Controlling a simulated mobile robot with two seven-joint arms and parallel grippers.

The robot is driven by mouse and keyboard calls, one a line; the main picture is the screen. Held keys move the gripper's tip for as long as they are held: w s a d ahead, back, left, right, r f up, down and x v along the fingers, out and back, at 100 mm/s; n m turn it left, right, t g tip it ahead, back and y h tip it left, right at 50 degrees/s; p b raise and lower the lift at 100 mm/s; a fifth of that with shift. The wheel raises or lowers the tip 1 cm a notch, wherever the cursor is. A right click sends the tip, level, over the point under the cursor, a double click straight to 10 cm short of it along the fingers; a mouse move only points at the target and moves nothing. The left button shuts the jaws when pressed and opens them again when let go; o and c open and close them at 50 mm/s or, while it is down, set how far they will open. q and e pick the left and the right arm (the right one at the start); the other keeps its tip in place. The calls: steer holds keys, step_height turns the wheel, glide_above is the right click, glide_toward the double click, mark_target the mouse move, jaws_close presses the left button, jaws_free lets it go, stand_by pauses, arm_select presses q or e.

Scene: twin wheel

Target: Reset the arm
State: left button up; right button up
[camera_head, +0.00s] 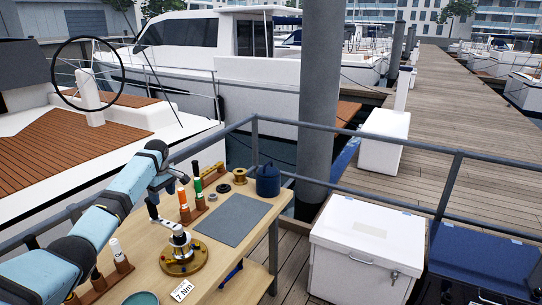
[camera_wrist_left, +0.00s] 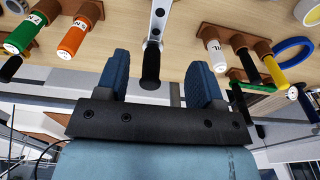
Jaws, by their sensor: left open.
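My left arm (camera_head: 110,215), light blue with black joints, reaches in from the lower left over the wooden workbench (camera_head: 225,268). My left gripper (camera_head: 170,183) is above the bench's back-left part. In the left wrist view its two blue fingers (camera_wrist_left: 158,78) are apart. The black grip of a silver crank handle (camera_wrist_left: 150,65) appears between them in the picture; no contact shows. In the head view the crank handle (camera_head: 152,207) rises from a winch (camera_head: 180,252) with a brass-coloured base. My right gripper is out of view.
Orange and green-handled tools (camera_head: 184,203) stand in racks beside the gripper, with a white-capped tool (camera_head: 116,250) nearer. A grey mat (camera_head: 233,219) on the bench is bare. A blue pot (camera_head: 267,180) stands at the back. Railing (camera_head: 350,133) runs behind the bench. A white box (camera_head: 366,245) stands right.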

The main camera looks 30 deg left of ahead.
arm_select(q)
steer(key=s+d+f+m+y, duration=0.1)
steer(key=s+d+f+m, duration=0.1)
steer(key=d+f+m, duration=0.35)
steer(key=s+d+f+m, duration=0.25)
steer(key=d+f, duration=0.45)
steer(key=d, duration=0.4)
steer(key=s+d+f+m+t, duration=0.1)
steer(key=s+d+f+m, duration=0.15)
steer(key=s+d, duration=0.35)
steer(key=s+d+f+m, duration=0.25)
steer(key=s+d, duration=0.25)
steer(key=d, duration=0.3)
steer(key=s+d+r+m+t+h, duration=0.1)
steer(key=s+d+r+m, duration=0.25)
steer(key=s+d, duration=0.55)
steer(key=s+d+r+m+t+h, duration=0.1)
steer(key=s+d+r+m+t, duration=0.3)
steer(key=s, duration=1)
steer(key=w+d+f+t+h, duration=0.1)
steer(key=w+d+f+t, duration=0.1)
steer(key=f, duration=0.4)
steer(key=w+d+f+t+h, duration=0.1)
steer(key=w+d+f+t, duration=0.2)
steer(key=w+d+f, duration=0.1)
step_height(320, 180, down, 3)
steer(key=shift+d+r+h, duration=0.1)
steer(key=shift+d+h, duration=0.3)
steer(key=shift+d, duration=0.3)
